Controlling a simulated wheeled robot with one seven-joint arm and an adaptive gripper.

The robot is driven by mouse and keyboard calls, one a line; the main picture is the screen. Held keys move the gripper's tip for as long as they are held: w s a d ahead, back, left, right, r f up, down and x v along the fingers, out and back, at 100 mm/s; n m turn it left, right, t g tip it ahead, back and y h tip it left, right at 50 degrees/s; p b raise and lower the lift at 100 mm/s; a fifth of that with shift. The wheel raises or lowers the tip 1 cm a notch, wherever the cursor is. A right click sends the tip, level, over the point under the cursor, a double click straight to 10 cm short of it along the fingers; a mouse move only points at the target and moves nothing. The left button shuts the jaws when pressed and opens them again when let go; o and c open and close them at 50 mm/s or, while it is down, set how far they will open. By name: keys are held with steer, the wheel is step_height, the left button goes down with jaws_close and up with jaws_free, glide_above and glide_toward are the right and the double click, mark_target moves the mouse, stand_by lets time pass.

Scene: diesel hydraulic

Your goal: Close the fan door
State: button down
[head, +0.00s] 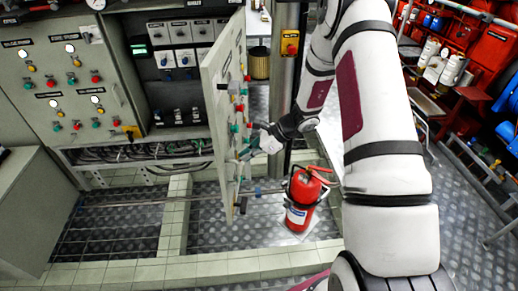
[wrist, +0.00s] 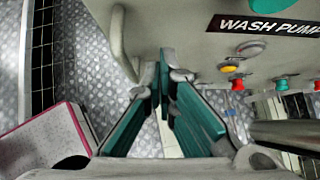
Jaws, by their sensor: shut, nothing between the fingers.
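The open cabinet door (head: 216,105) is a pale grey panel swung out from the cabinet, seen nearly edge-on in the head view. It carries coloured buttons and knobs on its right face. I cannot read a fan label on it. My gripper (head: 247,152) is close to the door's lower right face, and I cannot tell whether it touches. In the wrist view, my gripper's teal fingers (wrist: 165,78) are shut and empty, beside a grey panel (wrist: 190,40) labelled "WASH PUMP". A curved grey bar (wrist: 123,48), perhaps a handle, is left of the fingertips.
A red fire extinguisher (head: 303,198) stands on the floor right of the door, below my arm. The open cabinet interior (head: 180,75) shows switches and plates. A raised tiled curb (head: 175,215) crosses the metal floor. Red shelving (head: 480,50) is at the right.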

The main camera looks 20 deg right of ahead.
steer(key=shift+w+a+r, duration=0.1)
steer(key=shift+w+a, duration=0.25)
steer(key=shift+a, duration=0.3)
steer(key=shift+w+a+r, duration=0.1)
steer(key=shift+w+a, duration=0.25)
steer(key=shift+a, duration=0.3)
